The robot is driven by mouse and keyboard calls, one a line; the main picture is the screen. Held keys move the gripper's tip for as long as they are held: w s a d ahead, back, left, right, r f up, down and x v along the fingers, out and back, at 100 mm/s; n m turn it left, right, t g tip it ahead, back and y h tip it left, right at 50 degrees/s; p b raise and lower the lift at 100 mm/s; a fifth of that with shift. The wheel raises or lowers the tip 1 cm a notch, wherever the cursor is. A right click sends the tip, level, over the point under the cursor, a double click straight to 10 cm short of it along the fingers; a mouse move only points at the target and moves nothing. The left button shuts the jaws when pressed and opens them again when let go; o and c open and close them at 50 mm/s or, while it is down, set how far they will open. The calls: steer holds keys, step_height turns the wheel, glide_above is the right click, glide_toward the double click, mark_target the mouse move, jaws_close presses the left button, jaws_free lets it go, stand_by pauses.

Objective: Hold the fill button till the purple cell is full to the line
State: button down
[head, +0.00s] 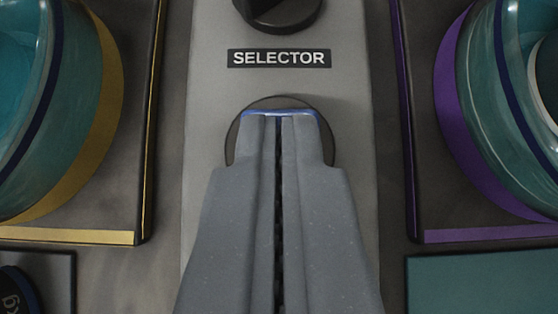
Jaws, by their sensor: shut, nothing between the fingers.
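My gripper (279,118) is shut and empty, its two grey fingers side by side in the middle of the head view. The fingertips lie over a round dark-rimmed button (238,148) below the SELECTOR label. A thin blue edge shows at the tips; most of the button is hidden, and I cannot tell whether it is pressed. The purple cell (490,130) is at the right, a teal glass vessel with a purple ring and a dark blue line around it. It is cut off by the picture edge, so its fill level is unclear.
A dark selector knob (278,10) sits above the SELECTOR label (279,58) on the pale panel (212,100). A yellow-ringed cell (60,120) stands at the left. A teal plate (480,285) is at the lower right, and a dark round object (18,288) at the lower left.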

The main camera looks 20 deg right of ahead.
steer(key=shift+s+a+f+g, duration=0.2)
steer(key=shift+a+f, duration=0.1)
steer(key=shift+f, duration=0.45)
steer(key=shift+s+a+f+g, duration=0.1)
steer(key=shift+s+a+f, duration=0.15)
steer(key=shift+f, duration=0.45)
stand_by(1.6)
stand_by(1.0)
steer(key=r, duration=0.5)
steer(key=shift+w+d, duration=0.2)
steer(key=shift+w, duration=0.1)
steer(key=d+v, duration=0.1)
steer(key=v, duration=1)
steer(key=shift+w+r, duration=0.3)
steer(key=shift+a+p, duration=0.1)
steer(key=shift+p, duration=0.2)
